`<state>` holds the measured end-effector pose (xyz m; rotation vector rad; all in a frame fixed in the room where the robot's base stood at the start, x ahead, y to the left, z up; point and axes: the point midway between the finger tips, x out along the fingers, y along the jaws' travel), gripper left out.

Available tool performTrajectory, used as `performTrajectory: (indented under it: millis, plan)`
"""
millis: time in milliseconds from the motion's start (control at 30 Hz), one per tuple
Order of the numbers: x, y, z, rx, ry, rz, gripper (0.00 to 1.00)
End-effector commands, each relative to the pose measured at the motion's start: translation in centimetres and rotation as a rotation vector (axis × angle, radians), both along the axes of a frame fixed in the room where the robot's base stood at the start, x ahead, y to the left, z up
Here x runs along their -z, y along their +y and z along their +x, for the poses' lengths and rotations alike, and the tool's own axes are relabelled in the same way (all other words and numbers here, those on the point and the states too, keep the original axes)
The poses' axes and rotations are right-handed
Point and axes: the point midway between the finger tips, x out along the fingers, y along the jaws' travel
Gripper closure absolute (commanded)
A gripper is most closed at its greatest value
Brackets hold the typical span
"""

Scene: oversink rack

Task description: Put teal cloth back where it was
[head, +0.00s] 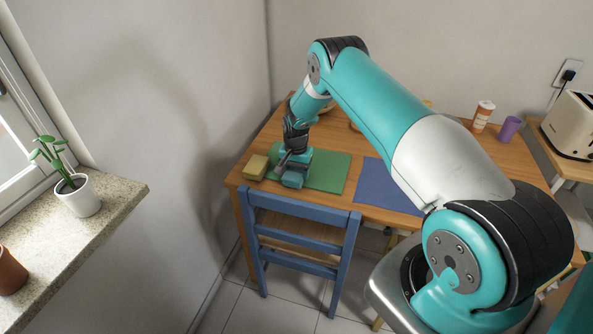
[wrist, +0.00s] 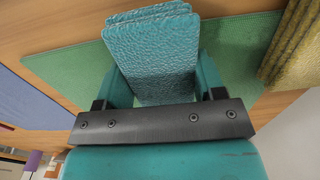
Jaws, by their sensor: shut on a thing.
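The folded teal cloth (wrist: 152,55) fills the middle of the wrist view, its layered edge toward the top. My gripper (wrist: 160,88) is shut on it, with one finger on each side. In the head view my gripper (head: 291,166) points down at the left end of the table, over the left part of the green mat (head: 328,171). The green mat also shows behind the cloth in the wrist view (wrist: 72,68). I cannot tell whether the cloth touches the mat or hangs just above it.
A yellow folded cloth or sponge (head: 256,167) lies close left of my gripper. A blue mat (head: 384,188) lies to the right on the wooden table (head: 445,129). A blue chair (head: 303,226) stands at the front edge. A purple cup (head: 509,129) and a canister (head: 483,116) stand at the back right.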

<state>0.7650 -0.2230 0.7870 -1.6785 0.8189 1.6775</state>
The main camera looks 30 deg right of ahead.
Motion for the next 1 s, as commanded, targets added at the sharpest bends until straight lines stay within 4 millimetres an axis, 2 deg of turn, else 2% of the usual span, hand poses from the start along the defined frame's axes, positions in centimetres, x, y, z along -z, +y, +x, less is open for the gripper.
performTrajectory:
  millis: [100, 133, 200, 233, 467, 633, 767, 1000]
  plan:
    - [0.4, 0.0, 0.0, 0.0, 0.0, 0.0, 0.59]
    - [0.3, 0.0, 0.0, 0.0, 0.0, 0.0, 0.32]
    - [0.2, 0.0, 0.0, 0.0, 0.0, 0.0, 0.16]
    - [0.2, 0.0, 0.0, 0.0, 0.0, 0.0, 0.11]
    - [0.2, 0.0, 0.0, 0.001, 0.0, 0.0, 0.11]
    - [-0.7, 0.0, 0.1, 0.0, -0.003, -0.001, 0.11]
    - [-3.0, 0.0, 0.1, 0.0, -0.004, -0.001, 0.11]
    - [-8.4, 0.0, 0.1, 0.0, -0.005, -0.001, 0.11]
